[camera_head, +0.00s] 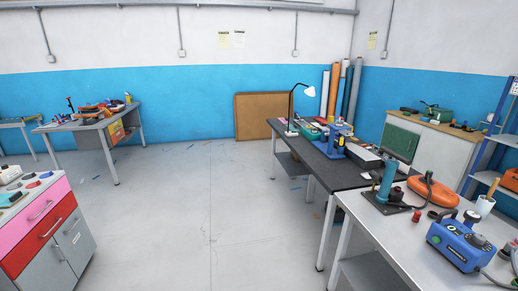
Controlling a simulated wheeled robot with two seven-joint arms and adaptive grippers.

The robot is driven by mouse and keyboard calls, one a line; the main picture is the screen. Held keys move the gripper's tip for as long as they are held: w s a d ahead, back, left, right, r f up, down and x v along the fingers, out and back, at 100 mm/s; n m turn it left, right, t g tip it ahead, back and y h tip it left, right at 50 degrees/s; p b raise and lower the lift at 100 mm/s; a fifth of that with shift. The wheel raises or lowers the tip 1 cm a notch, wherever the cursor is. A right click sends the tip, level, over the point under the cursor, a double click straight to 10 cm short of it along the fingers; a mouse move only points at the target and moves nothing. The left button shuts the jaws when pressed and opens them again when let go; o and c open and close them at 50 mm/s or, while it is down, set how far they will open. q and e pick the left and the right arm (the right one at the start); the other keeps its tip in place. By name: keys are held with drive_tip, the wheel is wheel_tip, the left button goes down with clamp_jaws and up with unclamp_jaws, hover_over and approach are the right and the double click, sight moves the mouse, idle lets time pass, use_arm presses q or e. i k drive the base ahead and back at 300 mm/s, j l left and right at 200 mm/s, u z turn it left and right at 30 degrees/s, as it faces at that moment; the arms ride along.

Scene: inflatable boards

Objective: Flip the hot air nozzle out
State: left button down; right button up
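I cannot pick out a hot air nozzle with certainty; at this distance the tools are small. A blue machine (337,140) stands on the dark-topped table (322,165) right of centre. A blue box-shaped device (462,240) with a dark top sits on the grey table at the lower right. A teal upright cylinder (387,180) on a dark base stands near it. Neither of my grippers shows in this view.
A drawer cabinet (45,235) with pink and red fronts stands at the left edge. A workbench (95,125) stands far left. A white cabinet (440,152) and blue rack (490,135) are at the right. The grey floor (205,215) in the middle is clear.

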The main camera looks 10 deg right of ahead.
sight(342, 141)
drive_tip(key=i+j+z, duration=0.1)
drive_tip(key=i+z, duration=0.15)
drive_tip(key=i, duration=0.15)
drive_tip(key=i+j+z, duration=0.15)
drive_tip(key=i+z, duration=0.15)
drive_tip(key=i+j+z, duration=0.25)
drive_tip(key=z, duration=0.2)
drive_tip(key=i+j+z, duration=0.7)
drive_tip(key=j+z, duration=0.15)
drive_tip(key=i+j+z, duration=0.15)
drive_tip(key=j+z, duration=0.25)
drive_tip(key=i+j+z, duration=0.2)
drive_tip(key=j, duration=0.3)
drive_tip(key=j+z, duration=0.2)
drive_tip(key=j, duration=0.3)
